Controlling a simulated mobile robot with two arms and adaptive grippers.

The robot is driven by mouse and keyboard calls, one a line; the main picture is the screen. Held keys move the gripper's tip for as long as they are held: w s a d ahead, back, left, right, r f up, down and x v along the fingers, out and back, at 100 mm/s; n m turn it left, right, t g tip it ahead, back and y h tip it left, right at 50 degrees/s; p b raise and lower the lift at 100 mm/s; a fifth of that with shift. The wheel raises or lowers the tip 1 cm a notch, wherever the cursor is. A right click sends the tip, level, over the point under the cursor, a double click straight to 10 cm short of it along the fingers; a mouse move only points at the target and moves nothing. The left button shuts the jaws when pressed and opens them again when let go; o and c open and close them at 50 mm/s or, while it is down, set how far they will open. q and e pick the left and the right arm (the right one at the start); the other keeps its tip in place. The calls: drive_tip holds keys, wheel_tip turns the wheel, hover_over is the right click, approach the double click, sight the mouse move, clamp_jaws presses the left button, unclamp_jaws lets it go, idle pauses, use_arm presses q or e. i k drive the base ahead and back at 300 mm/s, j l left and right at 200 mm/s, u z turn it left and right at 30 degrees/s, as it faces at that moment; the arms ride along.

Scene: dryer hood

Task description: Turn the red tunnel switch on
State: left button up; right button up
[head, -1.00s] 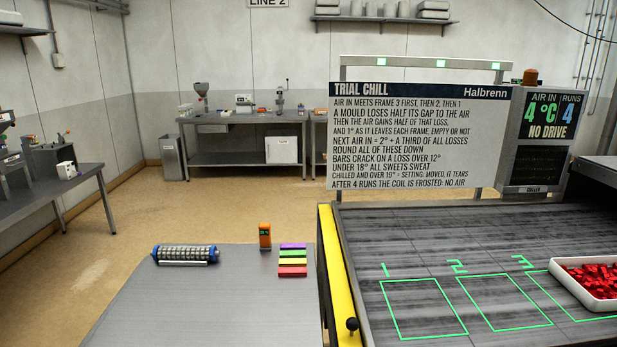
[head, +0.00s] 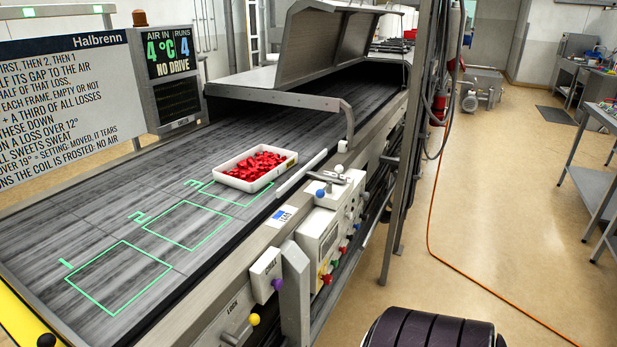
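A red knob (head: 327,279) sits low on the white control box (head: 318,238) at the side of the conveyor, in the head view. Whether it is the tunnel switch I cannot tell, as its label is too small to read. Its on or off position is also unclear. Neither of my grippers is in view. A dark rounded part at the bottom edge seems to be mine.
A white tray of red sweets (head: 257,168) stands on the belt at frame 3. A raised hood (head: 335,42) covers the far belt. The display (head: 169,54) reads 4 °C, 4 runs, NO DRIVE. An orange cable (head: 436,215) crosses the open floor at right.

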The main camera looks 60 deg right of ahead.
sight(326, 279)
drive_tip(key=z, duration=2.1)
